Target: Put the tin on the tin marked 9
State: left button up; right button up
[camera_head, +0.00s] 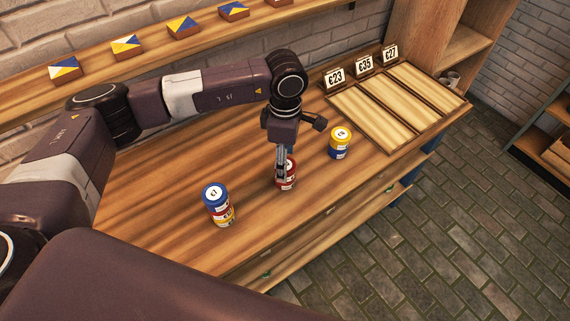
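A red tin (290,178) with a white label stands near the middle of the wooden table. My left gripper (282,172) points down right at this tin, with its fingers partly covering it. Whether the fingers are closed on it cannot be made out. To the left, a blue tin (214,196) whose lid mark looks like 7 sits on a mostly yellow tin (225,219). To the right, a yellow tin (341,136) sits on a blue one (338,154). Their marks are too small to read surely, and I cannot tell which is 9. My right gripper is not in view.
A wooden tray (373,122) with pale slats and price cards 23, 35 and 27 fills the table's right end. A wall shelf (91,81) holds several painted blocks behind my arm. The table's front middle is clear, and its front edge drops to a lower shelf.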

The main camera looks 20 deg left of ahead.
pick_arm(q)
notch_tip(320, 180, up, 10)
jog(key=b, duration=0.1)
jog(key=shift+b, duration=0.35)
